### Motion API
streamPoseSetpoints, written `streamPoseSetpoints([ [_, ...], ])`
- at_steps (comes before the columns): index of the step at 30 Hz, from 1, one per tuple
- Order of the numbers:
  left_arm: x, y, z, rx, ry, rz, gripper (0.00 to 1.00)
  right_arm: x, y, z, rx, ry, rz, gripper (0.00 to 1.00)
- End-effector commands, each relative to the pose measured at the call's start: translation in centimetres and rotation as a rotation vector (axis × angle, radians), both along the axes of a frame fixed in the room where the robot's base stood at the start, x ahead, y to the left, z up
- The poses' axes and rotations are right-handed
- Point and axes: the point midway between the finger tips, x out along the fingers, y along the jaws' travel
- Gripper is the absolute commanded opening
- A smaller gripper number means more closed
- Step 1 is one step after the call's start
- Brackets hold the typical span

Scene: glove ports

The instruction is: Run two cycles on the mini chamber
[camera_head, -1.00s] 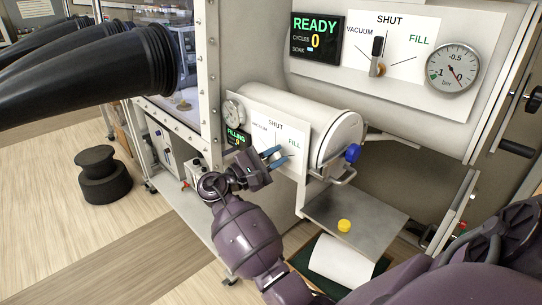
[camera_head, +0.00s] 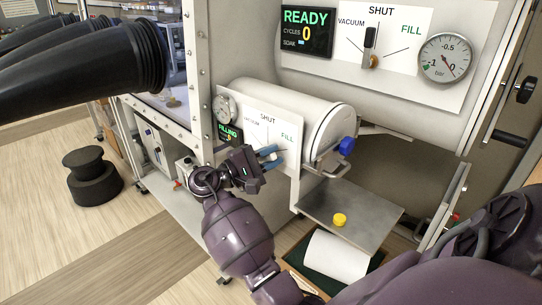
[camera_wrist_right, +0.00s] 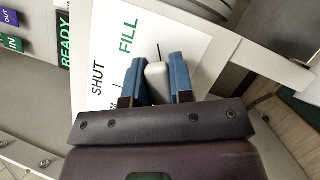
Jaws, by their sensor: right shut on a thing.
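The mini chamber (camera_head: 290,108) is a small white cylinder with a blue-knobbed door handle (camera_head: 346,146) at its right end. Its white panel (camera_head: 284,125) carries VACUUM, SHUT and FILL marks, a small gauge (camera_head: 227,109) and a dark display (camera_head: 230,136) that seems to read FILLING 0. My right gripper (camera_head: 268,156) is at this panel. In the right wrist view its blue fingers (camera_wrist_right: 157,80) are shut on the pale valve handle (camera_wrist_right: 157,76), which lines up with a black tick on the FILL side. The fingers hide the handle in the head view. My left gripper is out of view.
Above, the large chamber's display (camera_head: 306,31) reads READY 0; its valve lever (camera_head: 370,45) points at SHUT. A yellow piece (camera_head: 340,219) lies on the metal shelf (camera_head: 365,212) below the mini chamber door. Black glove sleeves (camera_head: 90,75) stick out at left.

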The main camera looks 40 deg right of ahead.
Motion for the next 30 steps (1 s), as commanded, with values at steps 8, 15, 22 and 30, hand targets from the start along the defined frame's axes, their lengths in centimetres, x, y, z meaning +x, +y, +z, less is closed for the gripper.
streamPoseSetpoints([
  [8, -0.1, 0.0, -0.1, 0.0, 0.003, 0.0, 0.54, 0.0, 0.0, -0.2, 0.002, 0.001, -0.001, 0.47],
  [15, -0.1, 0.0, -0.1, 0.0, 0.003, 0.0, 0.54, 0.0, 0.1, -0.2, 0.001, 0.002, -0.001, 0.47],
  [22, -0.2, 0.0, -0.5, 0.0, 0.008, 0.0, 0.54, 0.7, 2.4, -0.7, 0.003, 0.002, 0.002, 0.47],
  [30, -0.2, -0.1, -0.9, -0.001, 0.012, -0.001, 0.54, 2.0, 7.0, -1.7, 0.004, 0.004, 0.001, 0.47],
])
